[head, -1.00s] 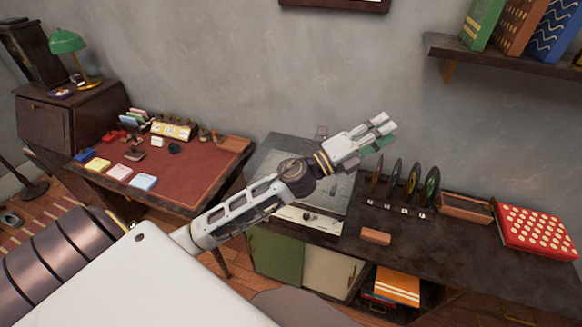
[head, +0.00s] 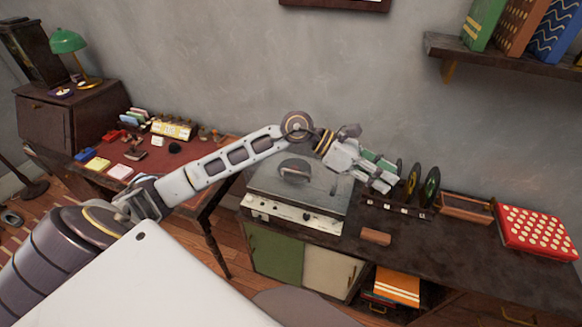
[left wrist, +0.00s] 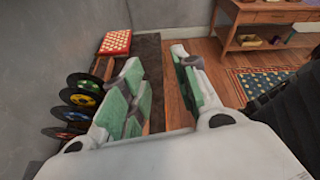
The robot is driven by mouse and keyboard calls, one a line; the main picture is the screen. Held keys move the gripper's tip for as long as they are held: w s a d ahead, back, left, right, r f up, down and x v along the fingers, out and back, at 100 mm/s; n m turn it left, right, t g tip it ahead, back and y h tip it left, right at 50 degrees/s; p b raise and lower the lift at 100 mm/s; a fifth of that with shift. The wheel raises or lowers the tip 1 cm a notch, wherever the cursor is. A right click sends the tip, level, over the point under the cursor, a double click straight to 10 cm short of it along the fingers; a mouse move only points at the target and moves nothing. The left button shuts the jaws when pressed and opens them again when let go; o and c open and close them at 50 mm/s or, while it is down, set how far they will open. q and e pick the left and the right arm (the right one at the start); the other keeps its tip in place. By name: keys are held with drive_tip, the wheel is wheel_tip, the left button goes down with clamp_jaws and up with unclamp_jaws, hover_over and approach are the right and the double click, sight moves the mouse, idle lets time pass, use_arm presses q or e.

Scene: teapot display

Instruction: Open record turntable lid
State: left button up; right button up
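The record turntable (head: 262,212) stands on the dark cabinet in the head view, with a pale front panel and small knobs. Its grey see-through lid (head: 325,200) appears down over the box. A dark rounded shape shows at the lid's back half; I cannot tell whether it is under the lid or a reflection. My left gripper (head: 372,172) is above and to the right of the lid, near the record rack, and seems apart from both. In the left wrist view my left gripper (left wrist: 158,60) has its green-padded fingers spread with nothing between them. My right gripper is not in view.
A rack of upright records (head: 422,190) stands right of the turntable; it also shows in the left wrist view (left wrist: 83,100). A small brown block (head: 376,236), a wooden tray (head: 466,208) and a red dotted box (head: 538,230) are on the cabinet. A desk (head: 132,160) is at left.

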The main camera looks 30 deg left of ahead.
use_arm(q)
drive_tip(key=w+a+f+m+y, duration=0.1)
drive_tip(key=a+y, duration=0.6)
drive_tip(key=a, duration=0.6)
drive_tip(key=a+f+m+g+y, duration=0.1)
drive_tip(key=a+y, duration=0.6)
drive_tip(key=a, duration=0.7)
drive_tip(key=shift+w+a+f+m, duration=0.25)
drive_tip(key=shift+w+m, duration=0.05)
drive_tip(key=shift+w, duration=0.05)
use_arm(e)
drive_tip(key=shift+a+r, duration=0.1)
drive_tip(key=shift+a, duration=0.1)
use_arm(q)
drive_tip(key=shift+f, duration=0.1)
drive_tip(key=p, duration=0.2)
approach(291, 167)
drive_tip(key=s+f, duration=0.1)
drive_tip(key=s+d+f, duration=0.1)
drive_tip(key=f, duration=0.1)
drive_tip(key=d+f, duration=0.1)
drive_tip(key=shift+s+d+f, duration=0.2)
drive_tip(key=shift+s+d, duration=0.05)
drive_tip(key=shift+s, duration=0.15)
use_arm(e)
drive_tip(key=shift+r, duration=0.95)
